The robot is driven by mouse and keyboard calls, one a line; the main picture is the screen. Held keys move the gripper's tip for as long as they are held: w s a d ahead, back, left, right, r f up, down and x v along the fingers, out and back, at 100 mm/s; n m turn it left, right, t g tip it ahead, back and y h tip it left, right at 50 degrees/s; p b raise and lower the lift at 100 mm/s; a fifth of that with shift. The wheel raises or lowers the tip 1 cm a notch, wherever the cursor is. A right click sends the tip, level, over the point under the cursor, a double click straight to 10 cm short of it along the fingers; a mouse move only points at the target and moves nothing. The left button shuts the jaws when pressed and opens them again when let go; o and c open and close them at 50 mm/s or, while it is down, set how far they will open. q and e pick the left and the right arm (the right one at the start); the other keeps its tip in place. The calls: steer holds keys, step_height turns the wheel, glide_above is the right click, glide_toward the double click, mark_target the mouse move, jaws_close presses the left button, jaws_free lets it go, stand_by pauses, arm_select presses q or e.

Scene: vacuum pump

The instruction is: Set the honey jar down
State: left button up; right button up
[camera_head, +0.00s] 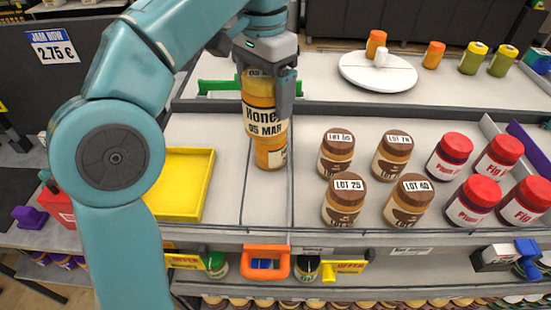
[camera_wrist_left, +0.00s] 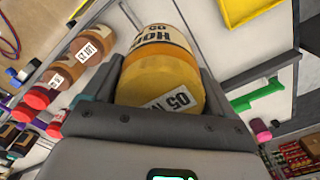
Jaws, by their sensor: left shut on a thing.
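The honey jar (camera_head: 264,122) is amber with a pale label reading "Honey 05 MAR". My left gripper (camera_head: 270,82) is shut on it near its lid and holds it upright from above, over the shelf (camera_head: 225,135). In the left wrist view the jar (camera_wrist_left: 165,75) sits between the two fingers of my left gripper (camera_wrist_left: 158,90), lid towards the camera. Directly below the held jar in the head view, another amber jar part (camera_head: 268,156) with a white label shows; I cannot tell whether they touch. My right gripper is out of view.
Brown-lidded jars (camera_head: 344,200) stand to the right, with red-lidded jars (camera_head: 472,200) beyond them. A yellow tray (camera_head: 207,188) lies left. A green bracket (camera_head: 217,87) and a white turntable (camera_head: 355,74) are behind. Bare shelf shows between the tray and the jars.

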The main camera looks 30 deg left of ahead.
arm_select(q)
steer(key=f, duration=0.1)
steer(key=f+b, duration=0.1)
steer(key=f, duration=0.1)
steer(key=shift+d+b, duration=0.3)
steer(key=shift+d, duration=0.05)
step_height(320, 180, down, 17)
steer(key=b, duration=0.3)
steer(key=shift+s+a+r+b, duration=0.1)
steer(key=shift+b, duration=0.2)
steer(key=shift+s+a, duration=0.1)
steer(key=shift+s, duration=0.05)
steer(key=o, duration=1.2)
steer(key=shift+f, duration=0.2)
